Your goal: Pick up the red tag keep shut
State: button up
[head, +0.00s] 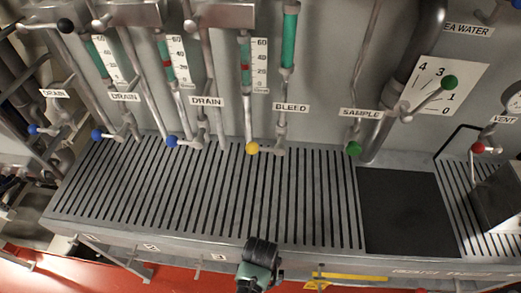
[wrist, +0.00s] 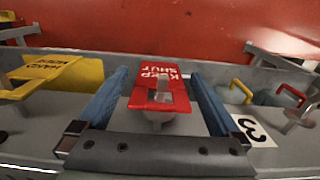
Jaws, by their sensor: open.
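The red tag (wrist: 158,80) with white "KEEP SHUT" lettering is in the middle of the wrist view. It appears to sit at a grey metal fitting (wrist: 158,117) at its near end. My gripper (wrist: 160,76) is open, with one blue finger on each side of the tag. Gaps show between the fingers and the tag, and I cannot tell that either touches it. In the head view my arm (head: 260,262) is at the front edge of the bench, and the red tag cannot be made out there.
A yellow tag (wrist: 62,76) lies left of my gripper. A yellow handle (wrist: 241,91), a red handle (wrist: 291,96) and a "3" label (wrist: 253,131) are at the right.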

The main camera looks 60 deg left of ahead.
jog(key=shift+f, duration=0.2)
jog(key=c, duration=1.3)
jog(key=shift+r, duration=0.1)
jog(key=shift+r, duration=0.35)
jog(key=s+d, duration=0.8)
jog(key=d, duration=0.1)
jog(key=s+d+b, duration=0.1)
jog(key=s+d, duration=0.3)
jog(key=shift+d+r, duration=0.35)
